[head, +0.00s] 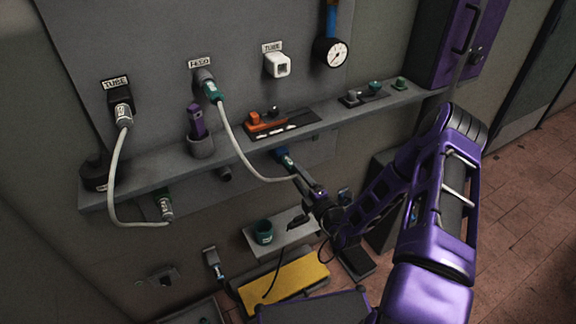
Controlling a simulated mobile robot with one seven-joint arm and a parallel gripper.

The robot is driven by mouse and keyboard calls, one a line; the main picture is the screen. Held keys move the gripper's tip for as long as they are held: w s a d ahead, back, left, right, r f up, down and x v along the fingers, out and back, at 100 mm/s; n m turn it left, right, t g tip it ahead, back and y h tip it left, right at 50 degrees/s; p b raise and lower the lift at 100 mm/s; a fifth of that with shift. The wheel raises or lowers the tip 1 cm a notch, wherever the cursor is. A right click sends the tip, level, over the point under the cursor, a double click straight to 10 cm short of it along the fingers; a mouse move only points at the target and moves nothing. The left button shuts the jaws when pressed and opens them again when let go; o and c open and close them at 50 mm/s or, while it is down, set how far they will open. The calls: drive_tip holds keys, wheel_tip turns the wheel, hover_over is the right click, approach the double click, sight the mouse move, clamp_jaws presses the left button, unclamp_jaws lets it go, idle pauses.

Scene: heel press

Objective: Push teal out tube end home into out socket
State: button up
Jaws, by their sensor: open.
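A teal tube end (212,91) is at the middle wall socket (203,76), under a label that seems to read FEED. Its pale tube (235,146) hangs over the shelf and runs to my gripper's tips. A blue-teal fitting (284,157) sits under the shelf, just up-left of my gripper (303,182). My gripper is open beside the tube; contact is unclear. I cannot read an out label, nor tell how deep any end sits.
The grey shelf (160,172) juts from the wall and carries a purple tool in a cup (201,146), an orange tool (266,120) and small knobs. A white socket (278,65) and a gauge (332,53) are above. A yellow mat (290,281) lies below.

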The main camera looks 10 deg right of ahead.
sight(289, 164)
drive_tip(key=shift+b+x, duration=0.45)
drive_tip(key=shift+x, duration=2.85)
drive_tip(key=shift+p, duration=0.35)
clamp_jaws()
drive_tip(key=shift+p+v, duration=1.15)
drive_tip(key=shift+v, duration=1.85)
drive_tip(key=shift+s, duration=0.15)
